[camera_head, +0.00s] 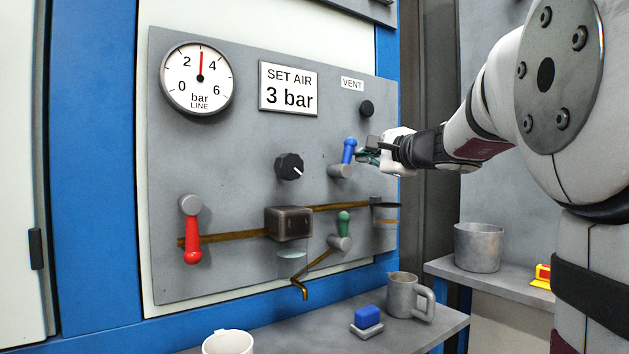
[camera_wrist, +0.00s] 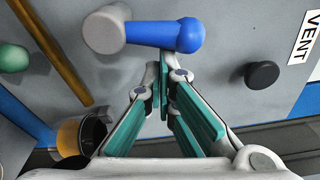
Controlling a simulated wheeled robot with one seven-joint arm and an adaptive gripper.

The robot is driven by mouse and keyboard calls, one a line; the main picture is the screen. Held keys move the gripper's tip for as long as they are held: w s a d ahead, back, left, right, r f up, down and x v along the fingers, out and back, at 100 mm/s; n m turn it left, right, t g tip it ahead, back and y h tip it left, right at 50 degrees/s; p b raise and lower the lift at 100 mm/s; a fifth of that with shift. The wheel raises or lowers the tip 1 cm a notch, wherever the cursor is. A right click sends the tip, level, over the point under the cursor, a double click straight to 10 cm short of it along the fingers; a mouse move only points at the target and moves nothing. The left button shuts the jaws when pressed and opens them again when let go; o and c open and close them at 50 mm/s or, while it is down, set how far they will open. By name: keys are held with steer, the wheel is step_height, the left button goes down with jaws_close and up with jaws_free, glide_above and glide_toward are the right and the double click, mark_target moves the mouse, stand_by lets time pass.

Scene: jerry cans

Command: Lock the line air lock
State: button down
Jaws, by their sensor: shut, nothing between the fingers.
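The grey panel (camera_head: 235,165) carries a line gauge (camera_head: 198,78) with its red needle near 3. A red lever (camera_head: 191,240) hangs down from its grey hub at the left of the pipe. A blue lever (camera_head: 348,151) points up from its hub and shows sideways in the wrist view (camera_wrist: 160,32). A small green lever (camera_head: 343,222) points up lower down. No part bears a label reading air lock. My gripper (camera_head: 362,156) is shut and empty, its tips (camera_wrist: 163,76) right beside the blue lever's end; I cannot tell whether they touch it.
A black dial (camera_head: 289,167) and a black knob (camera_head: 366,108) under the VENT label (camera_head: 352,84) stick out of the panel. A brass pipe (camera_head: 240,236) crosses it. Below, a shelf holds a metal jug (camera_head: 403,296) and a blue block (camera_head: 367,315). A pot (camera_head: 478,247) stands at right.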

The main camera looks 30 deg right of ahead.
steer(key=shift+a+r+b, duration=0.45)
steer(key=shift+r+b, duration=0.05)
steer(key=shift+b, duration=0.15)
stand_by(0.5)
